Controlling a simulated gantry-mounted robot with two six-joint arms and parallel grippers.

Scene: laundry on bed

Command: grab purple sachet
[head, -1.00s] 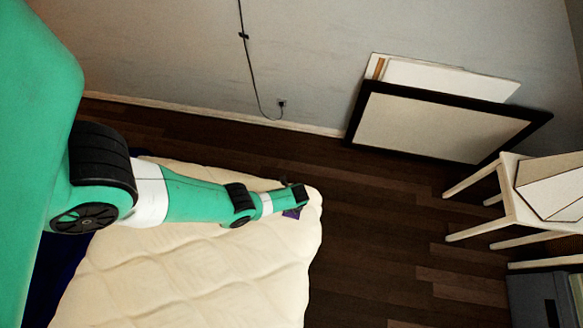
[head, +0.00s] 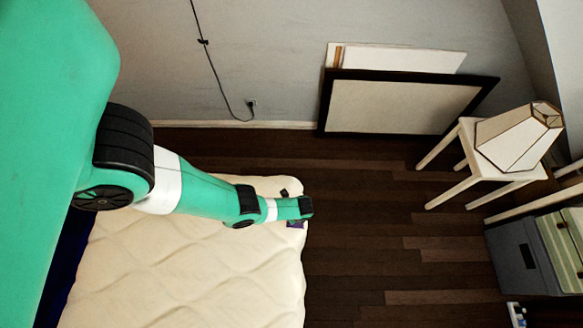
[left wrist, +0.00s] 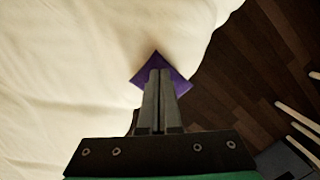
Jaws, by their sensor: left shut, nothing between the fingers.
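The purple sachet (left wrist: 148,72) lies flat near the corner of the cream quilted bed (head: 200,265). In the left wrist view it sits under and just beyond my left fingertips, which cover its middle. In the head view only a small purple part (head: 297,224) shows beside the end of my left arm. My left gripper (left wrist: 159,75) is shut and empty, pointing down over the sachet. I cannot tell whether the fingertips touch it. My right gripper is not in view.
Dark wooden floor (head: 370,230) lies beyond the bed's edge. A black-framed board (head: 400,105) leans on the wall. A white stool (head: 470,165) holds a lampshade (head: 515,140), with a grey box (head: 515,255) near it at the right.

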